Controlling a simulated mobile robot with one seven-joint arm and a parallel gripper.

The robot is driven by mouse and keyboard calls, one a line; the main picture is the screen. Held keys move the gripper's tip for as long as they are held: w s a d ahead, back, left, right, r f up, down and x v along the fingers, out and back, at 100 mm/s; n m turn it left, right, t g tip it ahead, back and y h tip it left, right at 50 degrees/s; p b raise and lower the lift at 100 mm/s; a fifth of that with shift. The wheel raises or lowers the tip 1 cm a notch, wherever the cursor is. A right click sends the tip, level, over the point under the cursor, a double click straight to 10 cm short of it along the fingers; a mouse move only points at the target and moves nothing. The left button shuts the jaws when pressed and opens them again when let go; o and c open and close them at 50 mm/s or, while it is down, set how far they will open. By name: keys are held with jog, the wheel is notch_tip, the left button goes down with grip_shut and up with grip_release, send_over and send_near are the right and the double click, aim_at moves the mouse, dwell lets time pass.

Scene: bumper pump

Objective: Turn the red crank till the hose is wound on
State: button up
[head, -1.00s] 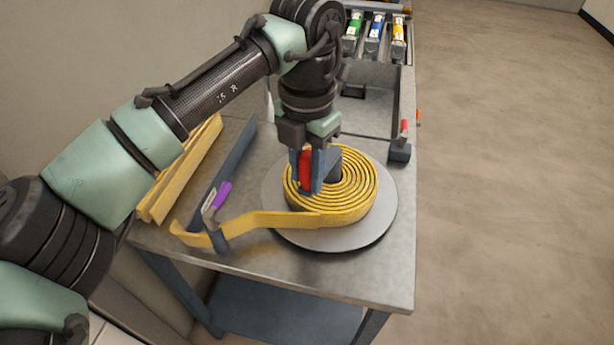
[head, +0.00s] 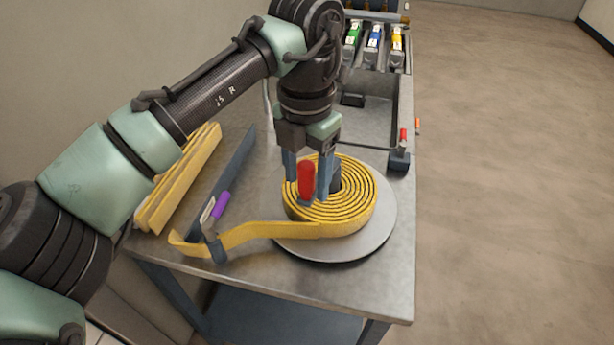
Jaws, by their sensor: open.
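The red crank handle (head: 306,180) stands upright above the near-left part of the yellow coiled hose (head: 350,213). My gripper (head: 307,185) points down with its fingers spread, one on each side of the red handle. A gap shows between the handle and the fingers. The hose lies in several turns on a round grey plate (head: 385,225) around a dark hub (head: 335,174). Its free end (head: 250,234) runs left, past a guide post with a purple handle (head: 221,204). Part of the crank arm is hidden by my gripper.
Yellow flat lengths (head: 180,185) lie at the bench's left beside a blue-grey rail (head: 222,180). A grey tray (head: 375,120) and green, blue and yellow items are behind. A small red-topped lever (head: 402,140) stands right of the tray. Floor to the right is clear.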

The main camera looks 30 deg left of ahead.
notch_tip(320, 180, up, 12)
jog(key=p, duration=0.4)
